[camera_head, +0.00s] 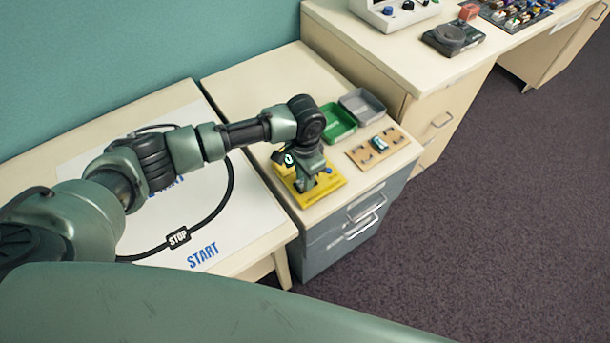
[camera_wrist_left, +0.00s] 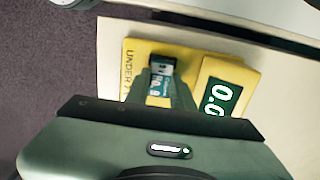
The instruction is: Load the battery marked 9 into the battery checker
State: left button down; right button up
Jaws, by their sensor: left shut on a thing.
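The yellow battery checker (camera_head: 330,183) lies on the small cream cabinet in the head view. It also fills the middle of the left wrist view (camera_wrist_left: 140,50), where its dark display (camera_wrist_left: 218,98) reads about 0.0. My left gripper (camera_head: 304,180) points down over the checker. In the left wrist view my left gripper (camera_wrist_left: 160,88) is shut on a small battery (camera_wrist_left: 162,68) with a teal and dark label. The battery is over the checker's left part; I cannot tell whether it touches the slot. Its number is not clearly readable. My right gripper is not in view.
A green tray (camera_head: 338,122) and a grey tray (camera_head: 361,104) stand behind the checker. A wooden board (camera_head: 395,139) with small parts lies to their front right. A white START sheet (camera_head: 240,222) with a black cable lies on the left table.

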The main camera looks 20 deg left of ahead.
pick_arm(q)
jog(key=shift+f+p, duration=0.15)
jog(key=shift+p, duration=0.6)
dwell(0.8)
dwell(0.4)
jog(key=c, duration=1.1)
grip_release()
jog(key=o, duration=0.4)
notch_tip(320, 180, up, 6)
jog(key=p, duration=0.7)
